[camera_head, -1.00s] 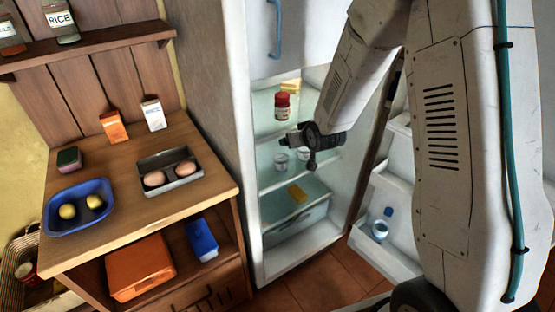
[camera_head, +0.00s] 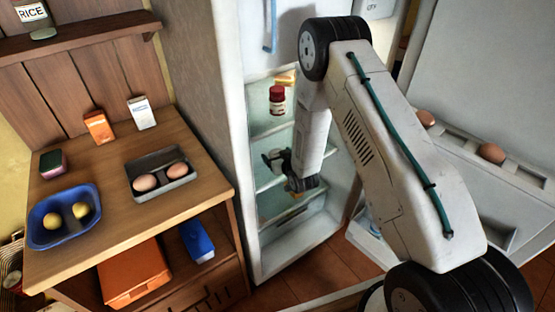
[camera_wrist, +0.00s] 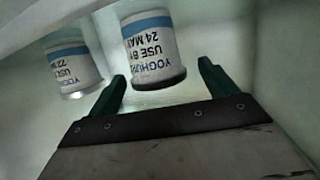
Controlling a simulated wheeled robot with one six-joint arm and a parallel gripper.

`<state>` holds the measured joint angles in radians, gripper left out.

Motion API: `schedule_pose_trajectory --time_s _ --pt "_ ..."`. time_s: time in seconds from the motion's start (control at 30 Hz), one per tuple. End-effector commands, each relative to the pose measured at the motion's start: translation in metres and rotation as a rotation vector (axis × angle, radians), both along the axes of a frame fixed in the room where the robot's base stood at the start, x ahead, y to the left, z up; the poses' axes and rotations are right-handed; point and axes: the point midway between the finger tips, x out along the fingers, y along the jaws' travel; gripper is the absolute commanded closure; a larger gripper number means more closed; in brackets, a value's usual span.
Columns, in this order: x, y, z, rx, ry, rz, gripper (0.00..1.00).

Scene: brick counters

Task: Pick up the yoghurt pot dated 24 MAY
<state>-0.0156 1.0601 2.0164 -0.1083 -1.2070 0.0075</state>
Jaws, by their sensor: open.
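The yoghurt pot dated 24 MAY (camera_wrist: 148,52) is white with a blue band and shows in the wrist view at upper middle, its lettering upside down. My gripper (camera_wrist: 163,72) is open, with one green finger on each side of this pot's near end; I cannot tell whether either touches it. A second yoghurt pot (camera_wrist: 72,70) is to the left, outside the left finger; its date seems to begin with 22. In the head view my gripper (camera_head: 273,161) is inside the open fridge at a middle shelf, and I cannot make out the pots there.
A red-lidded jar (camera_head: 277,100) stands on the fridge shelf above my gripper. The fridge door (camera_head: 470,80) is open at the right, with eggs (camera_head: 491,153) in its rack. The wooden counter (camera_head: 100,222) at the left holds a blue bowl and an egg tray.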

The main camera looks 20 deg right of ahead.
Motion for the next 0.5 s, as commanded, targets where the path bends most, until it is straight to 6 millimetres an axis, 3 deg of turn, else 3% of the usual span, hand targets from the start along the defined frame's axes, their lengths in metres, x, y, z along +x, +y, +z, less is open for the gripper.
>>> schedule_pose_trajectory --time_s 0.2,0.47,0.5 --pt "0.026 0.002 -0.008 -0.001 0.0 -0.002 0.15" --pt "0.028 0.0 -0.009 0.0 0.001 -0.004 0.15" --pt "0.028 0.0 -0.009 0.0 0.001 -0.004 0.26"
